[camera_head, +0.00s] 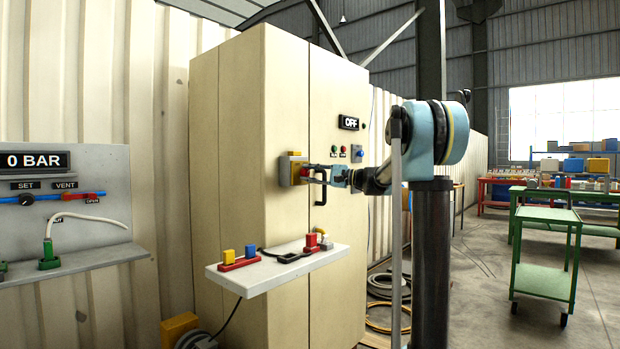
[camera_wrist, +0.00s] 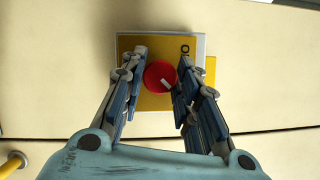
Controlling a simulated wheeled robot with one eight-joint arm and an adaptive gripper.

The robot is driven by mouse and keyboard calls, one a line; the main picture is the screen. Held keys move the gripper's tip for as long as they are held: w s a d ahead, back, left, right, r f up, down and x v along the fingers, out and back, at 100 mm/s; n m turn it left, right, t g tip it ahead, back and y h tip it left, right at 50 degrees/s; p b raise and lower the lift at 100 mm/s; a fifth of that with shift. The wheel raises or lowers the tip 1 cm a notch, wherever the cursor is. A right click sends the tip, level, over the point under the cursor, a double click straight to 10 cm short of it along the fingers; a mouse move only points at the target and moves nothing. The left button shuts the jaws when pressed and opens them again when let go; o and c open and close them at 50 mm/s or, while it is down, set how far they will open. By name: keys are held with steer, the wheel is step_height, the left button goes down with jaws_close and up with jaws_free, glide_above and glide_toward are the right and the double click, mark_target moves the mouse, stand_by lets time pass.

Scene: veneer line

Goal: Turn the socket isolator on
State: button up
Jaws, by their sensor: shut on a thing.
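The socket isolator is a red round knob (camera_wrist: 158,75) on a yellow plate (camera_wrist: 130,45) with a grey backing, fixed to the beige cabinet. In the head view its yellow plate (camera_head: 288,164) shows on the cabinet front. A white mark on the knob points to the lower right in the wrist view; dark lettering is at the plate's upper right. My gripper (camera_wrist: 162,63) has a finger on each side of the knob and is shut on it. In the head view my gripper (camera_head: 312,173) reaches the isolator from the right. A display (camera_head: 348,122) above reads OFF.
A black door handle (camera_head: 321,188) is just beside my gripper. A white shelf (camera_head: 265,272) with small coloured blocks juts out below. At left, a grey panel (camera_head: 100,165) reads 0 BAR. A green trolley (camera_head: 545,278) stands at right on open floor.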

steer(key=shift+w+d+f, duration=0.1)
steer(key=o, duration=1.1)
steer(key=shift+w+f, duration=0.1)
steer(key=v, duration=1.2)
